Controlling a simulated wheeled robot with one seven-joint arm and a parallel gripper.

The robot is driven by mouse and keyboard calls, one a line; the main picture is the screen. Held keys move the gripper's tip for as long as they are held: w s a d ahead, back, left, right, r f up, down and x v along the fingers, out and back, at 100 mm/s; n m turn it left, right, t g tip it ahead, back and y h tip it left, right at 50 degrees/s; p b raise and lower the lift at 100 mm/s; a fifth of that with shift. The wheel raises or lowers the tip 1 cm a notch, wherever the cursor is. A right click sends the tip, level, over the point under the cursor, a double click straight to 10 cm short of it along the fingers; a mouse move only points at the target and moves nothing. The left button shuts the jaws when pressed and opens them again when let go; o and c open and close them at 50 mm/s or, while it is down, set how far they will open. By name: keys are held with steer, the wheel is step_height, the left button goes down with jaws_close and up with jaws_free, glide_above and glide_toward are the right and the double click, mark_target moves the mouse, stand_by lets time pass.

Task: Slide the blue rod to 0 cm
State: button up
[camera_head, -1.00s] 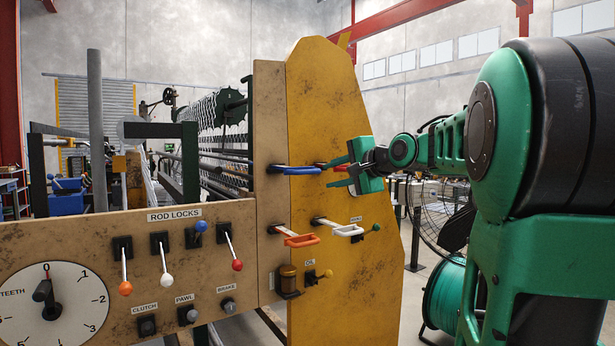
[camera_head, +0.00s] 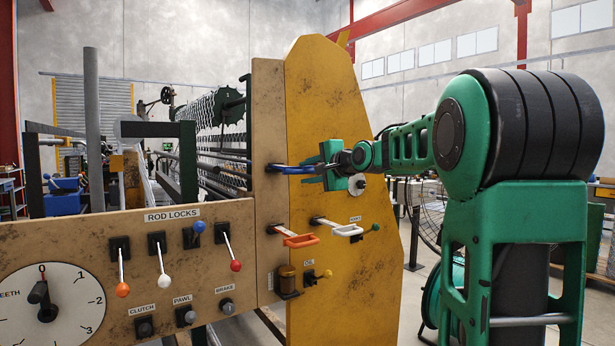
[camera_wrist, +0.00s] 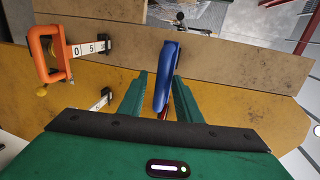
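The blue rod ends in a blue loop handle (camera_head: 285,169) at the upper slot of the tan panel in the head view. It stands out from the panel beside the yellow plate. My gripper (camera_head: 312,168) is at the handle's outer right end. In the wrist view the blue handle (camera_wrist: 165,78) lies between my two green fingers (camera_wrist: 158,88). A gap shows left of the handle, so the fingers look open around it, not closed on it. The handle lies nearer the right finger. The blue rod's scale is not readable.
A red part shows behind the blue handle in the wrist view. Below are an orange handle (camera_head: 302,241) and a white handle (camera_head: 348,230). The orange handle's scale (camera_wrist: 90,47) reads 0 and 5.

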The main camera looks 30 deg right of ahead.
jaws_close()
glide_toward(275, 166)
steer(key=w+d+f, duration=0.1)
steer(key=w+f, duration=0.1)
steer(key=shift+w+d+f, duration=0.15)
steer(key=shift+d+f, duration=0.15)
steer(key=shift+d, duration=0.05)
steer(key=shift+w, duration=0.25)
steer(key=shift+r, duration=0.1)
steer(key=shift+c, duration=0.3)
jaws_free()
steer(key=shift+o, duration=0.3)
steer(key=shift+r, duration=0.15)
